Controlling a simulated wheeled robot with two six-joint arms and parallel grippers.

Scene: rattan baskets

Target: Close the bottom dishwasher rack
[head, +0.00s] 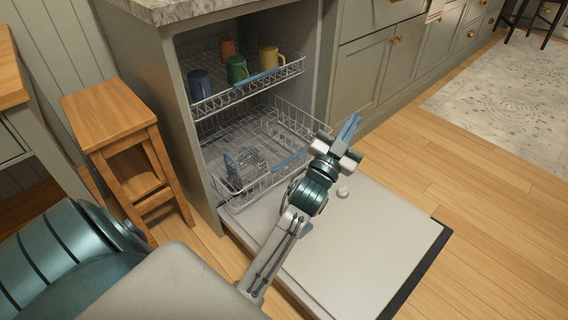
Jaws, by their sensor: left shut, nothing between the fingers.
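The bottom dishwasher rack (225,206) is a wire basket in the lower part of the dishwasher. Its front part reaches out over the inner edge of the lowered door (370,250). A clear glass-like item (246,160) lies inside it at the left. My left gripper (350,127) is shut and empty, with its blue fingers pointing up and away. It hovers just right of the rack's front right corner, in front of the cabinet side. My arm hides part of the rack's front right. My right gripper is not in view.
The upper rack (225,102) holds several mugs, among them a blue mug (199,85) and a yellow mug (268,58). A wooden stool (112,120) stands left of the dishwasher. Grey cabinets (365,70) line the right. The wooden floor (490,230) at right is clear.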

